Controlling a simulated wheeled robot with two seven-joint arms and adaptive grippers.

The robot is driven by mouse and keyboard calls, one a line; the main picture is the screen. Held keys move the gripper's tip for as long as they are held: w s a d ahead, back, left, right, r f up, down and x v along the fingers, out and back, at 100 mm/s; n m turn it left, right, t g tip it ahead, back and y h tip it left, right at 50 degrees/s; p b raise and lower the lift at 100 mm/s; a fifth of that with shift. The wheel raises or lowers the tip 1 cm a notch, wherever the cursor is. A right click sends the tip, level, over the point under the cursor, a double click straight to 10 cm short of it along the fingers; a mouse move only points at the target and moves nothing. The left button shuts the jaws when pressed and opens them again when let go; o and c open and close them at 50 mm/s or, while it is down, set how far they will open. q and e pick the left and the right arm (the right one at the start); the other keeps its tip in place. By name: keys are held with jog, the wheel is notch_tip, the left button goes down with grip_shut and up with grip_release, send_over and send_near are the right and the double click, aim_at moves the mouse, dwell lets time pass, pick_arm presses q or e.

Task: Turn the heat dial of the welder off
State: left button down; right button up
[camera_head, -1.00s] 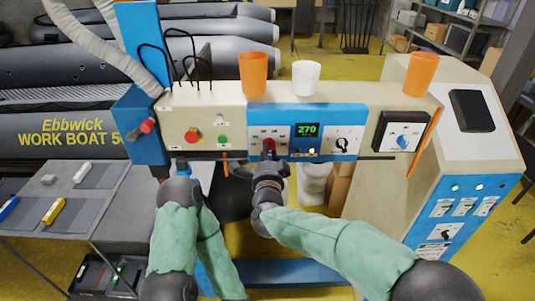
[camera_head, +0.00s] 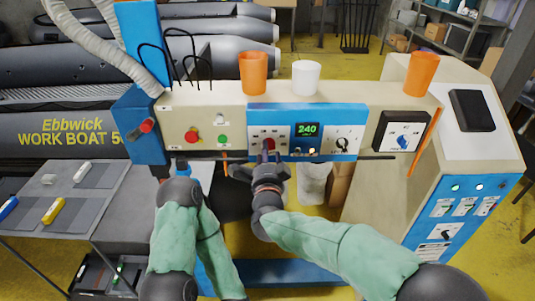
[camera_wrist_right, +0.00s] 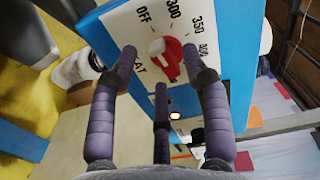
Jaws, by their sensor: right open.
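The welder's blue-framed control panel (camera_head: 256,112) has a green display (camera_head: 307,130) reading 240. The heat dial (camera_head: 269,143) is a red knob at the panel's left. In the right wrist view the red heat dial (camera_wrist_right: 172,50) sits on a white plate marked OFF, 300, 350 and 400, with part of "HEAT" showing.
A black dial (camera_head: 342,145) is on the same panel. A red button (camera_head: 192,136) and a green button (camera_head: 223,139) are to the left. A blue rotary switch (camera_head: 403,142) is at the right. Orange and white cups stand on top. A grey table is at left.

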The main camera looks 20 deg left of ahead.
jog(key=v, duration=1.1)
jog(key=w+d+f+n+g+h+b, duration=0.1)
jog(key=d+f+n+g, duration=0.45)
jog(key=f, duration=1.05)
jog(key=w+d+f+n+g+h+b, duration=0.1)
jog(key=d+f+g, duration=0.1)
jog(key=d+f, duration=0.95)
jog(key=s+d+f+n+g, duration=0.15)
jog(key=s+f, duration=0.25)
jog(key=f, duration=0.4)
jog(key=s+d+f+g, duration=0.1)
jog(key=s+f+g, duration=0.2)
jog(key=f, duration=0.6)
jog(key=s+d+f+n+g+b, duration=0.1)
jog(key=s+d+f+g, duration=0.1)
jog(key=s+f, duration=0.2)
jog(key=s+d+f+n+g+y, duration=0.1)
jog(key=s+d+f+g, duration=0.1)
jog(key=s, duration=0.8)
notch_tip(320, 180, down, 2)
jog(key=shift+s+d+f+g+b, duration=0.2)
jog(key=shift+s+g+b, duration=0.1)
jog(key=shift+g+b, duration=0.15)
